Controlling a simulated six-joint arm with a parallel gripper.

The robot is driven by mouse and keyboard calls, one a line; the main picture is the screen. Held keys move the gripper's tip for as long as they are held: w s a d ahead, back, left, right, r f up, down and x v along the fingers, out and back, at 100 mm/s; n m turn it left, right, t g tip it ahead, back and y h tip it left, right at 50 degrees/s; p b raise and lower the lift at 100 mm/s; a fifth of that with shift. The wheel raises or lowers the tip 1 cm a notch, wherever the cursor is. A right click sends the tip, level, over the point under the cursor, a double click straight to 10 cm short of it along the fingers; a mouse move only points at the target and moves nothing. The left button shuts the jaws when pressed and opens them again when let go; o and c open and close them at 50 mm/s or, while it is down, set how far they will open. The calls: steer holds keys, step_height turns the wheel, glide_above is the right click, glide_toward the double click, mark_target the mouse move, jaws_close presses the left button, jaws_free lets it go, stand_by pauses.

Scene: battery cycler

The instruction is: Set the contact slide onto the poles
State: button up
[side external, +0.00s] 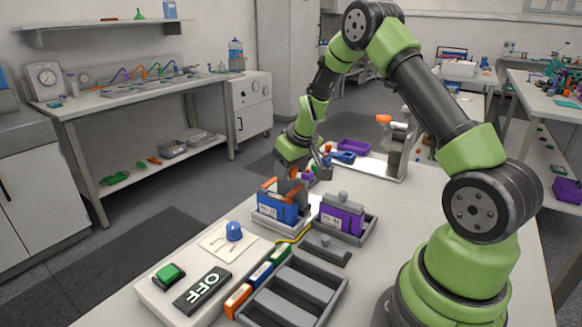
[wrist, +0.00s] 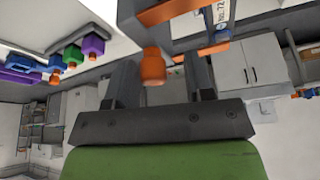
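My gripper (wrist: 163,75) points down above a blue battery (side external: 278,207), which stands upright in a light holder at the table's middle. In the wrist view its two dark fingers stand apart, with an orange knob (wrist: 153,66) between them and a visible gap at the right finger. An orange bar (wrist: 168,10), which I take for the contact slide, lies beyond the knob, near the battery's label. Orange ends of it (side external: 268,187) show at the battery's top in the side view. The poles are hidden, and I cannot tell whether the bar touches them.
A purple battery (side external: 342,216) with a grey knob on top stands in a dark tray to the right. A dark grey knobbed piece (side external: 325,250) lies nearer the camera.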

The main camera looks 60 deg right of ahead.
steer(key=shift+r, duration=0.1)
steer(key=d+v, duration=0.1)
steer(key=v, duration=0.8)
steer(key=shift+s+a+r, duration=0.25)
steer(key=shift+a+r, duration=0.05)
steer(key=shift+a, duration=0.2)
steer(key=s+a+r+t+y, duration=0.2)
steer(key=s+a+r, duration=0.8)
steer(key=a+r, duration=0.3)
steer(key=s+a+f+m+t+y, duration=0.1)
steer(key=s+a, duration=0.5)
steer(key=s, duration=0.2)
steer(key=shift+s+f, duration=0.25)
steer(key=shift+s, duration=0.15)
steer(key=shift+d, duration=0.1)
stand_by(0.9)
